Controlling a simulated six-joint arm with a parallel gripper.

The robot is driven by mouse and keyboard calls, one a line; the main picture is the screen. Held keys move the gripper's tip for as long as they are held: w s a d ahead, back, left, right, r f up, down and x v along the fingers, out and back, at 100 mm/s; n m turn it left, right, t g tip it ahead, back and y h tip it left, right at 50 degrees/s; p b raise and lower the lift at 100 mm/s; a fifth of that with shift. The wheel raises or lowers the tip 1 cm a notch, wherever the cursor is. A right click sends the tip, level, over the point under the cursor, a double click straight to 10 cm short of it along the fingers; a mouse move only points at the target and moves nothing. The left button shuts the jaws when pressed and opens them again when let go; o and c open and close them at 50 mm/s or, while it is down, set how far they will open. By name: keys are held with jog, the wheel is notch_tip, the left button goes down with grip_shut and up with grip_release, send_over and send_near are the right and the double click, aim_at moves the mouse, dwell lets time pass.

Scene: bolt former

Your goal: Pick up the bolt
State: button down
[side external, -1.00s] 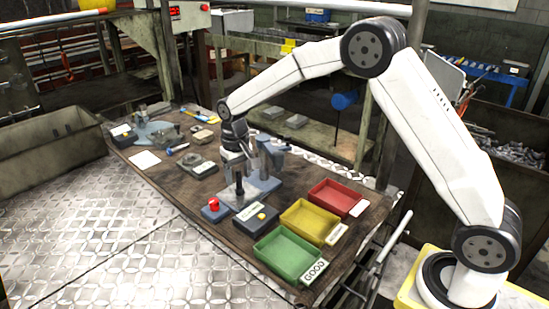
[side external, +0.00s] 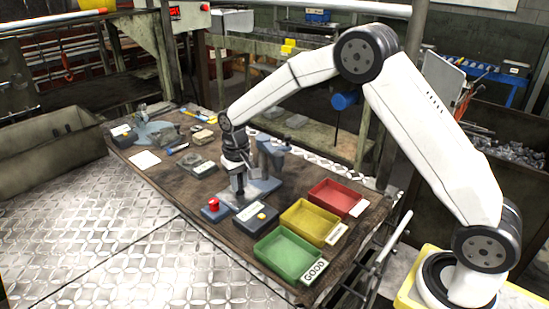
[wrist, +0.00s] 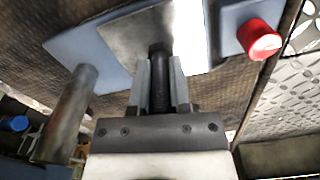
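A dark bolt (wrist: 160,82) stands between the two grey fingers of my gripper (wrist: 160,72) in the wrist view. Its far end is at the metal plate of a grey-blue fixture (wrist: 115,37). The fingers lie along both sides of the bolt, very near it; I cannot tell whether they press on it. In the side external view my gripper (side external: 238,182) points down over the fixture's base (side external: 266,187). The bolt is too small and dark to make out clearly there.
A grey post (wrist: 66,115) rises left of my gripper in the wrist view. A red button (side external: 213,203) is close by. Green (side external: 288,255), yellow (side external: 310,222) and red (side external: 335,195) trays stand to the right on the wooden table.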

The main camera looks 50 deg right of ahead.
jog(key=shift+r, duration=0.15)
dwell(0.3)
jog(key=shift+r, duration=0.5)
notch_tip(320, 180, up, 2)
jog(key=shift+r, duration=0.1)
jog(key=shift+s+d+r, duration=0.1)
jog(key=shift+s+r, duration=1.5)
jog(key=shift+s, duration=0.75)
jog(key=shift+s+d+r, duration=0.1)
jog(key=shift+s+r, duration=1.45)
jog(key=shift+s, duration=0.75)
jog(key=shift+s+d+r, duration=0.1)
jog(key=shift+s+r, duration=1.5)
jog(key=shift+s, duration=0.75)
jog(key=shift+r, duration=1.5)
